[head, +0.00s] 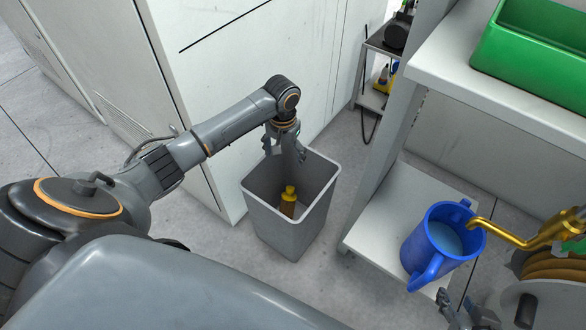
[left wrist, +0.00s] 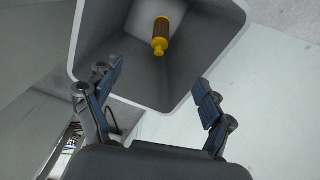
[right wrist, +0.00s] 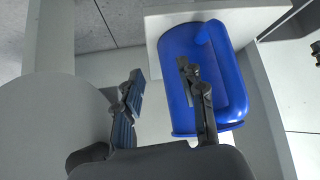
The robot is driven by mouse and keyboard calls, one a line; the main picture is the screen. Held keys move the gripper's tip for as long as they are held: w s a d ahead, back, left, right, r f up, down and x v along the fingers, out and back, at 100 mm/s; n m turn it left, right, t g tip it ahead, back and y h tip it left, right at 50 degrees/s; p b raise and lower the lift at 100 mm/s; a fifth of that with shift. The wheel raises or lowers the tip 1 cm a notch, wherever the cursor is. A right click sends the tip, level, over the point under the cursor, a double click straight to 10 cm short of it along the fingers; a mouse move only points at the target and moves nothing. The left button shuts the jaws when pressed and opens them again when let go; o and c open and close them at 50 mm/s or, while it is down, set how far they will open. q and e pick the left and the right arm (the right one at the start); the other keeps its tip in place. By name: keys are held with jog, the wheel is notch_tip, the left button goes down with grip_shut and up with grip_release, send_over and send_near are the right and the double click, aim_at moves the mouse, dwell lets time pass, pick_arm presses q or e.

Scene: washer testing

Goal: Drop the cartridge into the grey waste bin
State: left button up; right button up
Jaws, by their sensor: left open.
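The cartridge (head: 288,201), yellow at one end with a brown body, is inside the grey waste bin (head: 284,228). In the left wrist view, the cartridge (left wrist: 160,37) lies within the bin's walls (left wrist: 118,75). My left gripper (head: 287,155) is over the bin's rim, apart from the cartridge. In its wrist view the left fingers (left wrist: 155,100) are spread wide with nothing between them. My right gripper (head: 465,312) is at the lower right, partly cut off by the head view. In its wrist view the right fingers (right wrist: 163,105) are apart and empty.
A blue jug (head: 428,250) of liquid stands on a low white shelf (head: 383,220) under a brass spout (head: 505,236). It shows close behind a right finger in the right wrist view (right wrist: 228,85). A green crate (head: 530,50) sits on the white counter. A white cabinet (head: 240,70) stands behind the bin.

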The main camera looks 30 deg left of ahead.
pick_arm(q)
notch_tip(320, 180, up, 7)
dwell(0.3)
